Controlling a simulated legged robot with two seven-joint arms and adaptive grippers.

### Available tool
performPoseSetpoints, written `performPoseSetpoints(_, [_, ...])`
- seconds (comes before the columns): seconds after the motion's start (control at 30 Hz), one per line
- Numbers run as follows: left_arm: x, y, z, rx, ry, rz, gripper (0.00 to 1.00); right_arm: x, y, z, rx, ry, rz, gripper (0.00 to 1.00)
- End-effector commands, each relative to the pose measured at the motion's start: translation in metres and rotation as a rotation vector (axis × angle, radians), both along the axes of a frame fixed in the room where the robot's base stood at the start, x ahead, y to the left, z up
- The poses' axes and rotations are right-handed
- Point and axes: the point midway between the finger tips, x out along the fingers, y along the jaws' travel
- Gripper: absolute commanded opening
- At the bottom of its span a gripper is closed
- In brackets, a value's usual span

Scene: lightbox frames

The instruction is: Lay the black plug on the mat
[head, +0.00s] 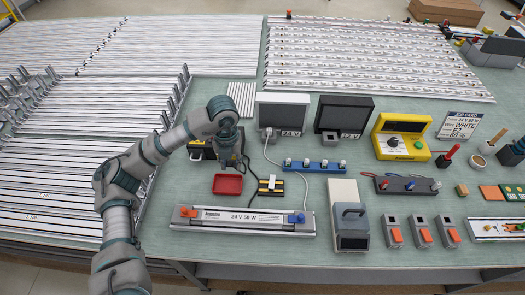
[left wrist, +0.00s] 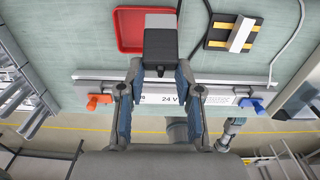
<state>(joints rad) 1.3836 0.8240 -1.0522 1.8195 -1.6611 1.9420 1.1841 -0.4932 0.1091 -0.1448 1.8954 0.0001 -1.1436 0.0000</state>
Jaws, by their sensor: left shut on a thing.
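My left gripper (head: 230,158) is above the bench near the red tray (head: 228,184). In the left wrist view, its fingers (left wrist: 160,72) are shut on a dark block, which I take to be the black plug (left wrist: 160,44). The plug is held in front of the red tray (left wrist: 128,30) as seen from the wrist. A dark cable hangs near the gripper. My right gripper is out of view.
A long lamp fixture (head: 246,216) with orange and blue ends lies in front. A blue strip (head: 314,166) and a white tester box (head: 283,112) stand behind and to the right. A white cord curves right of the pad. Lamp tubes fill the left bench.

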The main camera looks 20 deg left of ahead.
Motion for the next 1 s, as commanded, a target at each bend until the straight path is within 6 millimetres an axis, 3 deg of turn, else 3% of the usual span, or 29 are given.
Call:
performPoseSetpoints(0.1, [-0.015,-0.041,-0.01,0.005,0.005,-0.022,0.0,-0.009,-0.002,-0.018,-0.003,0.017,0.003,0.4])
performPoseSetpoints(0.3, [-0.038,-0.091,-0.023,-0.005,0.0,-0.021,0.0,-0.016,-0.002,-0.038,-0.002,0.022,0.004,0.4])
performPoseSetpoints(0.53, [-0.039,-0.098,-0.027,-0.01,-0.002,-0.012,0.0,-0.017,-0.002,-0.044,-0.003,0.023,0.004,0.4])
performPoseSetpoints(0.67, [-0.019,-0.091,-0.03,-0.009,-0.001,-0.008,0.0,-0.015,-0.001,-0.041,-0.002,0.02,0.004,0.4])
performPoseSetpoints(1.0, [0.074,-0.061,-0.038,-0.01,-0.001,-0.009,0.0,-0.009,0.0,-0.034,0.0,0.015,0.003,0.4])
